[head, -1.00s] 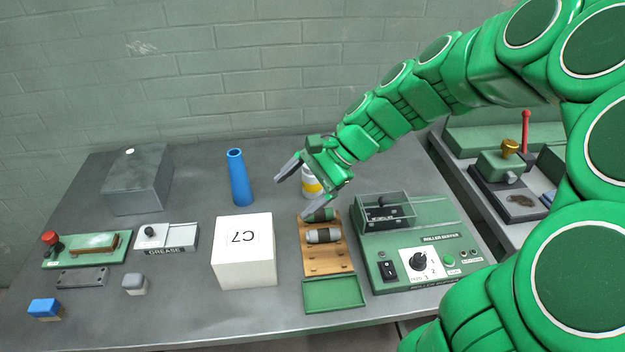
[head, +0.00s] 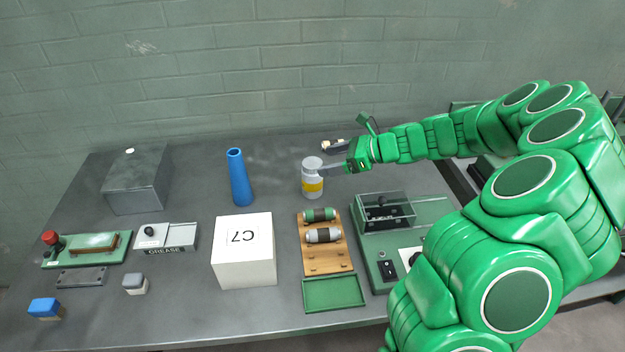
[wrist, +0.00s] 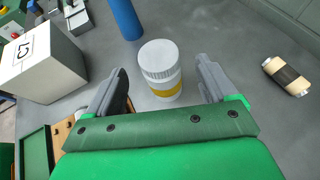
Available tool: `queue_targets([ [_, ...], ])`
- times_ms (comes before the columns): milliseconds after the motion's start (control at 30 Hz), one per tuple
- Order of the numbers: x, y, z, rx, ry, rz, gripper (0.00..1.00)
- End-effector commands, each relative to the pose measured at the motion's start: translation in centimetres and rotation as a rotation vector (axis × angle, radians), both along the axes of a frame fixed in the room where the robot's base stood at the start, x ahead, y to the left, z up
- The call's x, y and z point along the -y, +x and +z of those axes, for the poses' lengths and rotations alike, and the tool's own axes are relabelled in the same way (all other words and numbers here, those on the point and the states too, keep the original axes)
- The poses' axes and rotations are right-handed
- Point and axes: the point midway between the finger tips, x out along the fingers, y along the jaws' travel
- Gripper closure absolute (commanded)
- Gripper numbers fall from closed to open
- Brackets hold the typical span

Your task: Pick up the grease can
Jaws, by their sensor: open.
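The grease can is most likely the white jar with a ribbed lid and a yellow band (head: 313,180); its label cannot be read. It stands upright on the bench, behind the wooden roller rack. In the wrist view the can (wrist: 160,72) lies ahead, between the lines of my two fingers. My gripper (wrist: 162,80) is open, with a gap on each side of the can. In the head view my gripper (head: 333,168) comes in from the right, with a finger close to the can's right side.
A loose roller (head: 336,146) lies behind the can, right of it in the wrist view (wrist: 287,75). A blue cone (head: 240,178) and a white C7 box (head: 243,252) stand left. The rack (head: 325,262) and roller tester (head: 385,240) are in front.

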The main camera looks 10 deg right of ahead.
Motion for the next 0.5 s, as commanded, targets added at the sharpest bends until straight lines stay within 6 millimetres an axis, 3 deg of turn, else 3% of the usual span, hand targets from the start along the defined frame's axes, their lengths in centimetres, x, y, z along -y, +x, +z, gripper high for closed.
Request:
queue_targets([
  [500,-3.2,1.2,-1.6,-0.002,0.002,0.003,0.15],
])
